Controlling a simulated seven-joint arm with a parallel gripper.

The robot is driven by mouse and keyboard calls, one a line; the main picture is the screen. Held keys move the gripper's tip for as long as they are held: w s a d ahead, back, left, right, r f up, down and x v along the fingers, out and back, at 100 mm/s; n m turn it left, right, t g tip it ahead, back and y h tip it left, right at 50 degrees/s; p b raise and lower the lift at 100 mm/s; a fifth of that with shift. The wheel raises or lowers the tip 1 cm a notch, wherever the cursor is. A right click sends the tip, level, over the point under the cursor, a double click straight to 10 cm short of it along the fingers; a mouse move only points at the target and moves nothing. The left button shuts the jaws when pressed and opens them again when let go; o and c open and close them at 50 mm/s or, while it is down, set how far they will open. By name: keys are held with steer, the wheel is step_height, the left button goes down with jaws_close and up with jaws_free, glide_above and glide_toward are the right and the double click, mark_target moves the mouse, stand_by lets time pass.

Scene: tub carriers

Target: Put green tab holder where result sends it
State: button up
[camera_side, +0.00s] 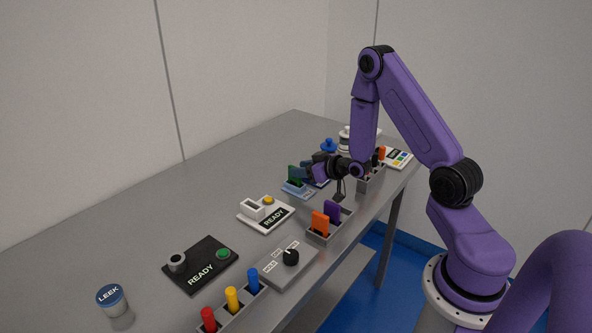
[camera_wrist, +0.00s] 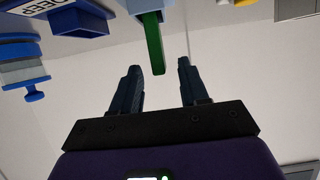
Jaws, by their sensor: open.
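A green tab (camera_side: 293,176) stands up at a light blue base (camera_side: 298,189) in the middle of the table. In the wrist view the green tab (camera_wrist: 154,45) hangs from a pale blue part (camera_wrist: 148,5), and its end reaches between my fingertips without visible contact. My gripper (camera_side: 303,171) is open, with its two dark fingers on either side of the tab. Its fingers also show in the wrist view (camera_wrist: 159,65). A white device (camera_side: 265,213) and a black device (camera_side: 200,265) both read READY. Whether the tab's holder contains anything is hidden.
A LEEK tub (camera_side: 112,298) stands at front left. A grey dial box (camera_side: 286,262), a rack with orange and purple tabs (camera_side: 324,238) and a rack with red, yellow and blue pegs (camera_side: 230,314) line the near edge. Blue items (camera_wrist: 24,65) crowd the wrist view's left. The table's back left is clear.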

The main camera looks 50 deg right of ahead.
steer(key=s+a+r+n+g+y, duration=0.2)
steer(key=s+a+r+n+g, duration=0.15)
steer(key=s+a, duration=0.55)
steer(key=s+a+r+n+g+y, duration=0.1)
steer(key=s+a+r+n+g, duration=0.3)
steer(key=a, duration=0.9)
steer(key=s+r+n+g+h, duration=0.1)
steer(key=s+r+n+g, duration=0.1)
steer(key=s, duration=0.9)
steer(key=s+r+n+g+h, duration=0.1)
steer(key=s+r+n+g, duration=0.1)
steer(key=s, duration=0.8)
steer(key=shift+s+a+r+n+g+h, duration=0.35)
steer(key=shift+n+g, duration=0.2)
steer(key=shift+g, duration=0.4)
steer(key=shift+o, duration=0.3)
